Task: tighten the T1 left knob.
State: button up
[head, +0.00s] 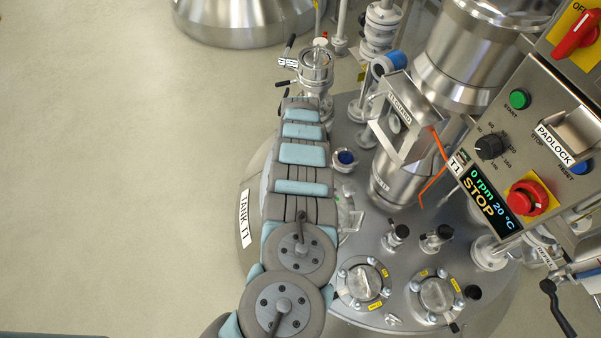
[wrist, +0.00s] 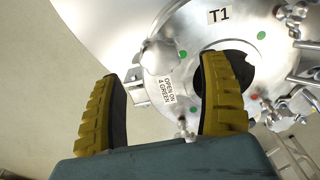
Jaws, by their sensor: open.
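In the wrist view my gripper (wrist: 165,95) has two yellow ribbed fingers spread wide, with nothing between the tips. Beyond them is a round metal cover (wrist: 185,30) marked T1, with a dark round area partly behind the right finger. A label on it (wrist: 168,88) reads "OPEN ON 4 GREEN". Green dots and one red dot (wrist: 253,97) show on the metal. A silver fitting (wrist: 136,86) sits at the cover's left edge, apart from the fingers; I cannot tell whether it is the left knob. In the head view my arm hides part of tank T1 (head: 245,218), and my fingers cannot be made out.
In the head view a control panel (head: 500,130) stands at right, its T1 display reading STOP, 0 rpm, 20 °C. Valves (head: 316,65), pipes and a motor column (head: 455,60) crowd the tank top. Two bolted round ports (head: 437,296) lie right of my arm. Floor at left is clear.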

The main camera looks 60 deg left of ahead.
jog(key=shift+f+b, duration=3.05)
jog(key=shift+b, duration=0.1)
